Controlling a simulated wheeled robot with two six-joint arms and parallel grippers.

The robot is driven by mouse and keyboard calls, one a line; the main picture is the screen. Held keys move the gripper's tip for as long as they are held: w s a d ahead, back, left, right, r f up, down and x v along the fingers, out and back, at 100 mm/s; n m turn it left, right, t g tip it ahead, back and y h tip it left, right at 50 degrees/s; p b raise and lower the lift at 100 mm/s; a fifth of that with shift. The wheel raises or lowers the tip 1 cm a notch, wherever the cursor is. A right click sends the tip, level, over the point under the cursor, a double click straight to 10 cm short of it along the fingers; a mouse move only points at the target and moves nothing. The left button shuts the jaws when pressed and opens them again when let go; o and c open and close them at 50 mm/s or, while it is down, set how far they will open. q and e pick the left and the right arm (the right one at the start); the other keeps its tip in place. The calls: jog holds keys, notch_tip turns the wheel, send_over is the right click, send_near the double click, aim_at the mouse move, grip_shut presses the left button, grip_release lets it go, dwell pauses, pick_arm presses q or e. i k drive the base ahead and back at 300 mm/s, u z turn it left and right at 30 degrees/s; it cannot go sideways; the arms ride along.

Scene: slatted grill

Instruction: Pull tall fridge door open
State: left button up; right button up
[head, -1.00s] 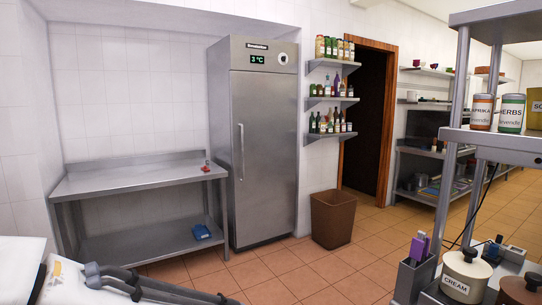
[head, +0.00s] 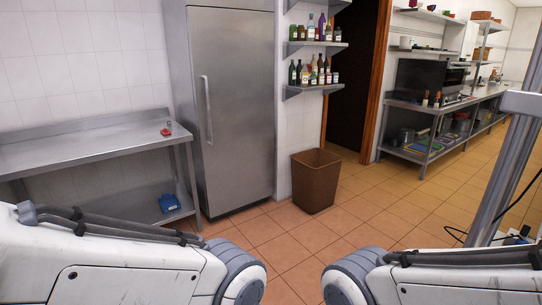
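The tall steel fridge (head: 235,110) stands against the back wall, left of centre in the head view. Its door is shut. A long vertical handle (head: 207,108) runs along the door's left edge. The top of the fridge is cut off by the frame. Parts of both my arms show at the bottom left and bottom right, well apart from the fridge. Neither of my grippers is in view.
A steel table (head: 90,142) stands left of the fridge, with a blue item (head: 169,203) on its lower shelf. A brown bin (head: 315,181) stands right of the fridge. Bottle shelves (head: 316,88) hang above it. Tiled floor in front is clear.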

aim_at(231, 51)
jog(key=u, duration=0.25)
jog(key=i, duration=2.3)
jog(key=u, duration=0.45)
jog(key=i, duration=1.2)
jog(key=u, duration=0.05)
